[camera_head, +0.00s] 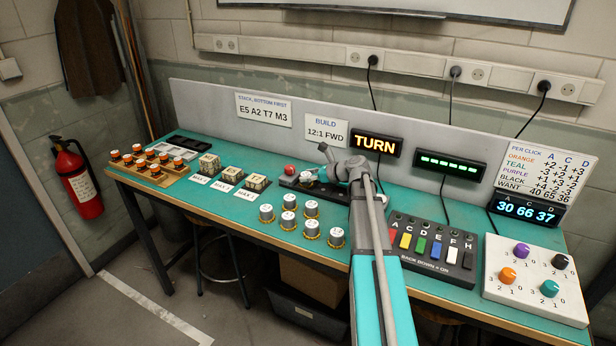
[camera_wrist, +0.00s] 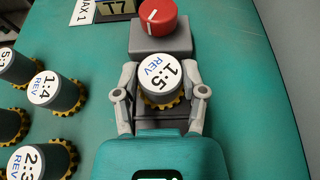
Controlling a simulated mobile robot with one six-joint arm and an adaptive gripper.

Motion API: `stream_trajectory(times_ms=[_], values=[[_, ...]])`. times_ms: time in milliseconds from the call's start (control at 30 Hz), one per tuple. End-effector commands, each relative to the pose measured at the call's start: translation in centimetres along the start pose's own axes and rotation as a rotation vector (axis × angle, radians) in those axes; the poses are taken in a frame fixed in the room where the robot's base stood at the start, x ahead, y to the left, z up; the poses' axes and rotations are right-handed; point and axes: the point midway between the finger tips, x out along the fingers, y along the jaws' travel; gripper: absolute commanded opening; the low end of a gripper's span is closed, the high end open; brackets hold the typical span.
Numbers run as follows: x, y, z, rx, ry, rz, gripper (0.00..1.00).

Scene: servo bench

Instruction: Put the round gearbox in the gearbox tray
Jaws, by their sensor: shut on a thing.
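A round gearbox marked 1:5 REV (camera_wrist: 161,79), with a white top and a yellow toothed base, is between the fingers of my gripper (camera_wrist: 160,95), which is shut on it. It is upright at a dark block with a red knob (camera_wrist: 158,17); I cannot tell whether it is seated or slightly raised. In the head view my gripper (camera_head: 322,172) is at this dark fixture, and the gearbox (camera_head: 308,177) shows partly. A black compartmented tray (camera_head: 181,148) lies at the bench's back left, apart from my gripper; I cannot tell whether it is the gearbox tray.
Several other round gearboxes (camera_head: 289,201) stand on the bench in front of the fixture. Three blocks (camera_head: 232,173) with MAX cards and a wooden rack (camera_head: 150,173) are to the left. A switch box (camera_head: 432,242) and a dial panel (camera_head: 535,278) are to the right.

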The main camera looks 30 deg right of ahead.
Motion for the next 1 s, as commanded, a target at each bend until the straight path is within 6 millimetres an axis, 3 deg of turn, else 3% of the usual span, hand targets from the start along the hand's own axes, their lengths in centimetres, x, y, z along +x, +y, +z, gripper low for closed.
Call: stream_trajectory(times_ms=[33, 67, 233, 800, 1000], values=[[0.1, 0.0, -0.2, 0.000, 0.000, 0.000, 0.03], [0.1, 0.0, -0.2, 0.000, 0.000, 0.000, 0.58], [0.1, 0.0, -0.1, 0.000, 0.000, 0.000, 0.89], [-0.1, 0.0, 0.2, 0.000, 0.000, 0.000, 0.89], [-2.0, 0.1, 0.4, 0.000, 0.000, -0.001, 0.89]])
